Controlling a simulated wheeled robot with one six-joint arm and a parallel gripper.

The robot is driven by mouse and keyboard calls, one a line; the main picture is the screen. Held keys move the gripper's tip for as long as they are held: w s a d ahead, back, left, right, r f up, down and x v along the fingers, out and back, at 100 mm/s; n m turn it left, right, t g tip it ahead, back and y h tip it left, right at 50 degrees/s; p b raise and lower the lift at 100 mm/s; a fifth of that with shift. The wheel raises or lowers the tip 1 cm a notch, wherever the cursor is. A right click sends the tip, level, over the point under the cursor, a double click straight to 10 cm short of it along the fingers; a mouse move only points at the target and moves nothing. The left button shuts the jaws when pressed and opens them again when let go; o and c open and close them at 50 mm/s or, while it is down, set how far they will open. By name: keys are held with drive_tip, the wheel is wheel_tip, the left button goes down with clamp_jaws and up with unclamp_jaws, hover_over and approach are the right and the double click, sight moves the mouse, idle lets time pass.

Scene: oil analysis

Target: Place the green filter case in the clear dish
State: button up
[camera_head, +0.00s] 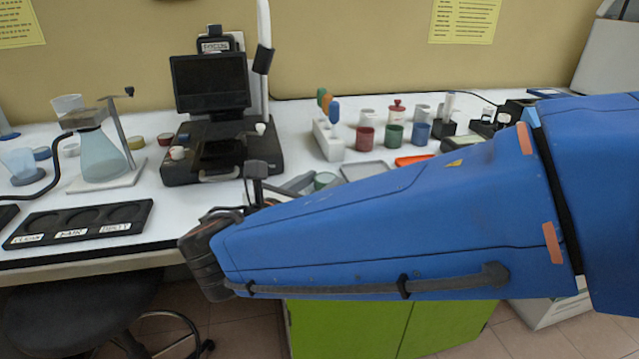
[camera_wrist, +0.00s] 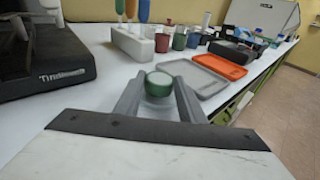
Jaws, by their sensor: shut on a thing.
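The green filter case (camera_wrist: 158,84) is a small round green piece with a pale top. It sits between the two grey fingers of my gripper (camera_wrist: 159,92), which are shut on it, above the white bench. In the head view the case (camera_head: 325,180) shows just beyond my blue arm, which hides much of my gripper. A black tray (camera_head: 148,222) with several labelled round dishes lies at the front left of the bench, well left of my gripper.
A flask on a stand (camera_head: 100,155) is behind the tray. A grey tray (camera_wrist: 190,76), an orange tray (camera_wrist: 211,66) and several coloured cups are beyond my gripper.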

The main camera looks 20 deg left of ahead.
drive_tip(key=shift+f, duration=0.15)
drive_tip(key=o, duration=1)
drive_tip(key=shift+s, duration=0.1)
drive_tip(key=v, duration=1.2)
